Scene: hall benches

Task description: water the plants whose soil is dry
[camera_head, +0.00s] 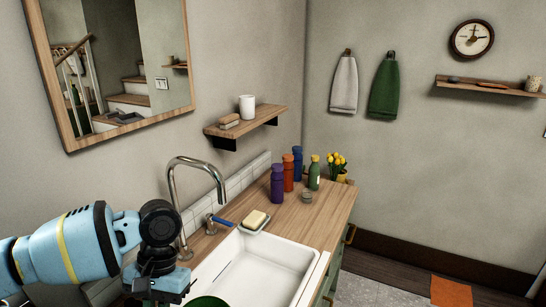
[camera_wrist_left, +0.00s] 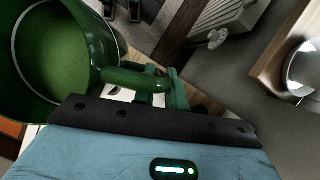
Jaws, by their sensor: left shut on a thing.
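A green can (camera_wrist_left: 108,60), open at the top, fills the left of the left wrist view. Its green handle (camera_wrist_left: 138,76) runs into my left gripper, which is shut on it. In the head view my left gripper (camera_head: 160,284) is low at the left, by the sink's near end, and only a green rim of the can (camera_head: 207,301) shows at the bottom edge. Yellow flowers (camera_head: 337,160) stand in a small yellow pot (camera_head: 341,178) at the counter's far end. Their soil is too small to see. My right gripper is not in view.
A white sink (camera_head: 262,262) with a tall chrome tap (camera_head: 199,165) is set in the wooden counter (camera_head: 325,212). A soap dish (camera_head: 255,220) and purple (camera_head: 277,185), orange, blue and green (camera_head: 314,174) bottles stand on it. A wall shelf (camera_head: 248,121) is above.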

